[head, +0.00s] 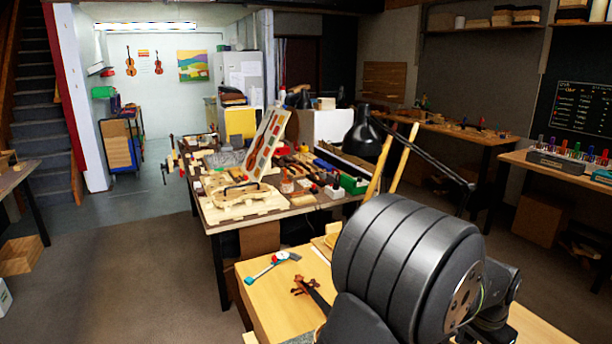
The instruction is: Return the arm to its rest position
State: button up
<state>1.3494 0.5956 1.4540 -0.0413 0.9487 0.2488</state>
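In the head view, a thick black ribbed part of my own arm fills the lower right. It covers much of the light wooden bench (264,297) in front of me. My gripper cannot be seen; only arm links show. A violin scroll and neck (305,286) lie on the bench, partly hidden behind my arm. A small blue and white tool with a red part (272,264) lies on the bench to the left of the scroll.
Behind stands a cluttered workbench (287,212) with a violin body in a wooden form (240,196), a propped chart (266,142) and several tools. A black desk lamp (364,138) and upright wooden sticks rise behind my arm. Open floor (130,275) lies to the left.

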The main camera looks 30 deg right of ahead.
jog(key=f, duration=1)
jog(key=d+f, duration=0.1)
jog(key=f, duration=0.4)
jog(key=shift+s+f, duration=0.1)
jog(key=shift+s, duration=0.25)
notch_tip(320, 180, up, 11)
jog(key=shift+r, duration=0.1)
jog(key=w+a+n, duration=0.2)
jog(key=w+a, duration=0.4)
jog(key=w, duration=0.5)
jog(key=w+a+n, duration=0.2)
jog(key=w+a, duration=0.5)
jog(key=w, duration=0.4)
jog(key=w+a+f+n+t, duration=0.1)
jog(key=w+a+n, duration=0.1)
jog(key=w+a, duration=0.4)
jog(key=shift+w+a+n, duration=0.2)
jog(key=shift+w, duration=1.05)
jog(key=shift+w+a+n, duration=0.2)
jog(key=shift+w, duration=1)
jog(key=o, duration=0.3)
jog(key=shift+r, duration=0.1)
